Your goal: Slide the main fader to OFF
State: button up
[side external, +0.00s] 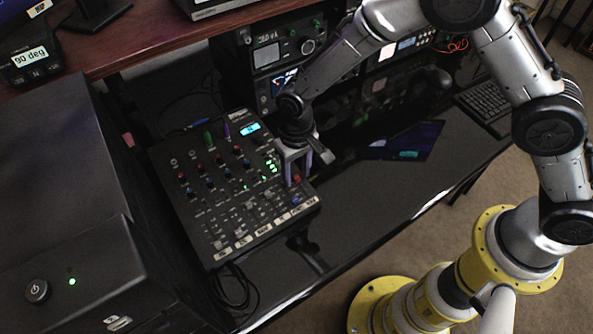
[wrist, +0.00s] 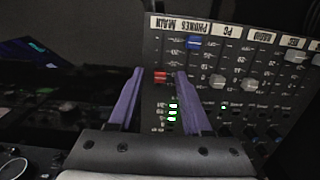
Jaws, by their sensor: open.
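The mixer panel (side external: 262,212) lies on the desk, with rows of knobs and faders. The main fader's red cap (wrist: 160,77) stands below the upside-down MAIN label (wrist: 168,24) in the wrist view. In the side view the red cap (side external: 297,179) shows beside the fingers at the panel's right side. My gripper (wrist: 156,73) is open, with one purple finger on each side of the red cap. It also shows in the side view (side external: 293,180), pointing down over the panel. I cannot tell whether either finger touches the cap.
A blue fader cap (wrist: 194,42) is close to the right finger, under the PHONES label. Grey fader caps (wrist: 217,81) stand farther right. Green level lights (wrist: 172,113) glow near the gripper. A dark case (side external: 60,190) stands left of the mixer; the desk right of it is mostly clear.

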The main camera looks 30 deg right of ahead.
grip_shut()
dwell(1.4)
